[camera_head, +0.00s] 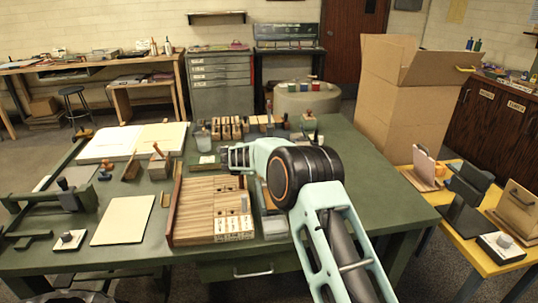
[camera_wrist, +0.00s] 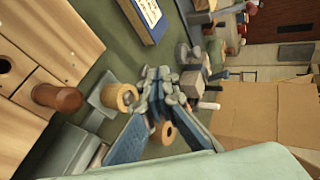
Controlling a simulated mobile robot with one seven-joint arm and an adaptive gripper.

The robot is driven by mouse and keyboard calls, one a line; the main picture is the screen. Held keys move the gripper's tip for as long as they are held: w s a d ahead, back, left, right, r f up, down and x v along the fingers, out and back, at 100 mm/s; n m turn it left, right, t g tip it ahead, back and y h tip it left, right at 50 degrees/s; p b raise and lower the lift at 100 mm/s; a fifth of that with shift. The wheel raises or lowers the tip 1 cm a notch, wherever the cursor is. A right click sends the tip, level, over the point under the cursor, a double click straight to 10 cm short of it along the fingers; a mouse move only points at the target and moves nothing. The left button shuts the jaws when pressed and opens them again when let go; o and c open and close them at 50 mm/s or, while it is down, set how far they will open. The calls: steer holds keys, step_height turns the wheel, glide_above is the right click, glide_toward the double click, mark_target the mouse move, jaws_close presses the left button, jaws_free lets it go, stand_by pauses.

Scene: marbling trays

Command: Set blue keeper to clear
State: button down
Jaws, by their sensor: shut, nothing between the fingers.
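My gripper (camera_head: 226,156) is shut and empty above the back edge of the wooden slatted tray (camera_head: 178,213). Its fingers meet in the middle of the wrist view (camera_wrist: 158,76).
A dark brown knob (camera_wrist: 57,98) is at the wrist view's left. A blue-edged board (camera_wrist: 143,20) lies beyond my fingers. Several wooden blocks (camera_head: 228,127) stand behind my gripper. A cream sheet (camera_head: 123,220) lies left of the tray. The green table's right side (camera_head: 372,180) is clear.

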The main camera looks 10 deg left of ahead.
steer(key=shift+w+a, duration=0.1)
steer(key=shift+f, duration=0.1)
steer(key=shift+d+b, duration=0.3)
steer(key=shift+d, duration=0.5)
steer(key=shift+s, duration=0.25)
